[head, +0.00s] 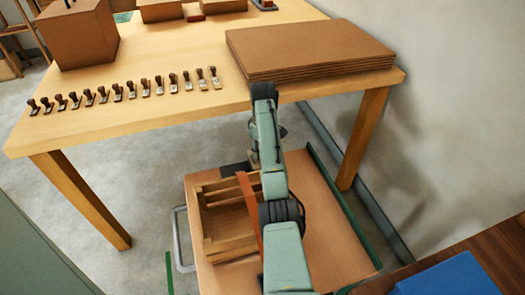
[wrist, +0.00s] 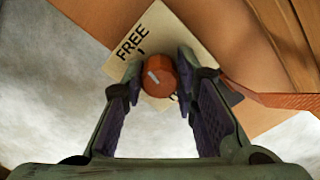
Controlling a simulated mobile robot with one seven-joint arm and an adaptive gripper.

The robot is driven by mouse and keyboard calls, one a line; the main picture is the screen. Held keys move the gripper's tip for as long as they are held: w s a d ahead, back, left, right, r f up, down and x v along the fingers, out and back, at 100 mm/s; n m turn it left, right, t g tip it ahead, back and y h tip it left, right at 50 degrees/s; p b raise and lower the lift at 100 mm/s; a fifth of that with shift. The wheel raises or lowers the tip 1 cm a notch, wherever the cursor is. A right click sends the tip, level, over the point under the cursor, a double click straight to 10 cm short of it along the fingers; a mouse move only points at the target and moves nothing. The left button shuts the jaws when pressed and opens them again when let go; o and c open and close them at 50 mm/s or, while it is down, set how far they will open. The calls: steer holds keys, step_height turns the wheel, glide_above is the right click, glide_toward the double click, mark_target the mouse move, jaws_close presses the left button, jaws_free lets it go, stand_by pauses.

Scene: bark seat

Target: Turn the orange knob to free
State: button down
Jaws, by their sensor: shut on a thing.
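In the wrist view, the orange knob (wrist: 161,82) stands on a pale plate (wrist: 175,32) with the black word FREE at its upper left. A white mark on the knob's face points to the picture's upper left, roughly toward a short black tick by that word. Other lettering at the plate's lower right is mostly hidden by the knob and a finger. My gripper (wrist: 160,72) has one finger on each side of the knob and is shut on it. In the head view my arm hides the knob and most of the gripper.
A cart (head: 335,245) stands below the table, carrying a slatted wooden crate (head: 223,247) with an orange strap (head: 249,210) beside my arm. The table (head: 190,110) holds a cardboard stack (head: 305,45), boxes and a row of small stamp-like items. A wall is at right.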

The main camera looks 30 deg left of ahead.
steer(key=shift+n, duration=1.1)
steer(key=c, duration=1.3)
jaws_free()
steer(key=shift+r, duration=0.1)
step_height(320, 180, up, 12)
steer(key=shift+f, duration=0.1)
steer(key=shift+s, duration=0.1)
